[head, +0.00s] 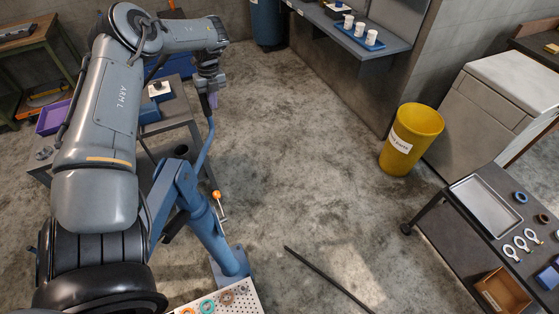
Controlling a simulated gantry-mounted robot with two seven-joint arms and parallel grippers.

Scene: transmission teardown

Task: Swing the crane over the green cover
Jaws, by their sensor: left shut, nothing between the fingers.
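The blue crane (212,238) stands at the lower left of the head view, with a slanted post and a crank with an orange knob. A thin curved blue bar rises from it toward my left gripper (212,101). My left gripper points down, shut and empty, at the upper end of that bar; I cannot tell whether they touch. My left arm hides part of the crane. I see no green cover in this view. My right gripper is out of view.
A dark bench (178,110) with a purple tray (52,118) stands behind my arm. A white perforated board (245,296) with rings lies at the bottom. A yellow bin (411,138) and a cart (450,228) with a metal tray stand right. The middle floor is open, except for a dark strip (325,278).

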